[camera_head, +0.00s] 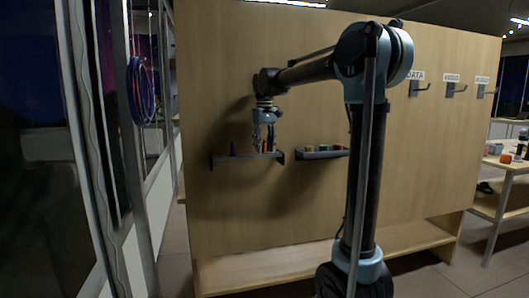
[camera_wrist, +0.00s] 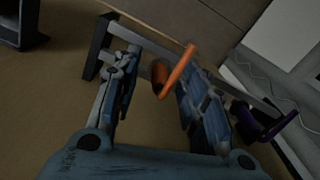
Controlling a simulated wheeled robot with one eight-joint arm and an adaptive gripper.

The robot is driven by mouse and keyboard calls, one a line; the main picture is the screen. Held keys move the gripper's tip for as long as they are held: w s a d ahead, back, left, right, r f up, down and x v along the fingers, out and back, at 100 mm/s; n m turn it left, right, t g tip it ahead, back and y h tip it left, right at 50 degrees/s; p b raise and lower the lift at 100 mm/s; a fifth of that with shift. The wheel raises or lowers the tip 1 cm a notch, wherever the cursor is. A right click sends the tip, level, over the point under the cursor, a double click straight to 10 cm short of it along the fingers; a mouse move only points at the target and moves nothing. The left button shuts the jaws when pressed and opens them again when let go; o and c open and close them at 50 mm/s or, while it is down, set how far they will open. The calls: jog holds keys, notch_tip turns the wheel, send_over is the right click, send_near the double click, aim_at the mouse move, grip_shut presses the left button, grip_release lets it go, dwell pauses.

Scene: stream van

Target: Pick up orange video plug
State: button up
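An orange plug (camera_wrist: 180,68) stands in the small wall shelf, with a thin bright stem and a darker, thicker body beside it. It lies between and slightly beyond the fingers of my gripper (camera_wrist: 157,75) in the wrist view. The fingers are apart, with a visible gap on the plug's left, and I see no grip on it. In the head view, my gripper (camera_head: 264,137) points down just above the shelf (camera_head: 248,159). The orange plug is small there and partly hidden by the fingers.
A purple plug (camera_wrist: 262,124) stands on the same shelf, right of my gripper in the wrist view. A second small shelf (camera_head: 320,155) holds several small items. Labelled hooks (camera_head: 419,88) stick out of the panel. Blue cable coils (camera_head: 142,92) hang at left.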

grip_shut()
jog(key=shift+r, duration=0.15)
jog(key=shift+r, duration=0.35)
notch_tip(320, 180, up, 2)
jog(key=shift+r, duration=0.2)
jog(key=s+d, duration=0.2)
jog(key=s, duration=0.6)
jog(key=s+d, duration=0.3)
jog(key=s, duration=0.6)
jog(key=shift+s, duration=0.15)
